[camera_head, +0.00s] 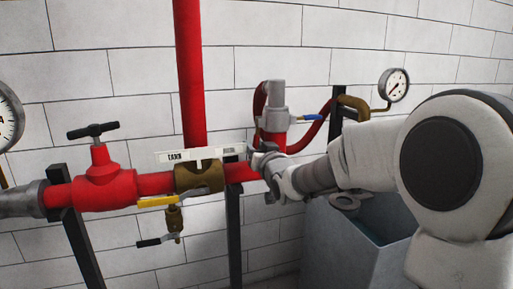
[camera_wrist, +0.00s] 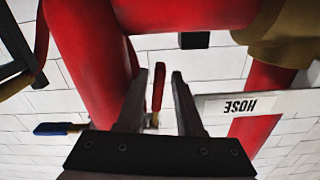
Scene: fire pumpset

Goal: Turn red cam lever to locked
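My gripper (camera_wrist: 158,75) is open in the wrist view, with a dark finger on each side. A red lever (camera_wrist: 158,88), likely the cam lever, shows between the fingers with a visible gap on both sides. I cannot tell its depth relative to the fingertips. A small brass-coloured part sits at the lever's lower end. In the head view my gripper (camera_head: 260,162) is in front of the red pipe, right of the brass valve (camera_head: 200,177). The red lever cannot be made out there; my gripper and arm cover that area.
A white HOSE sign (camera_wrist: 262,103) is close to the right finger. A blue-handled lever (camera_wrist: 58,128) is at left; a blue handle (camera_head: 311,117) also shows in the head view. A yellow lever (camera_head: 158,201), TANK sign (camera_head: 190,156) and grey tank (camera_head: 345,240) surround the pipework.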

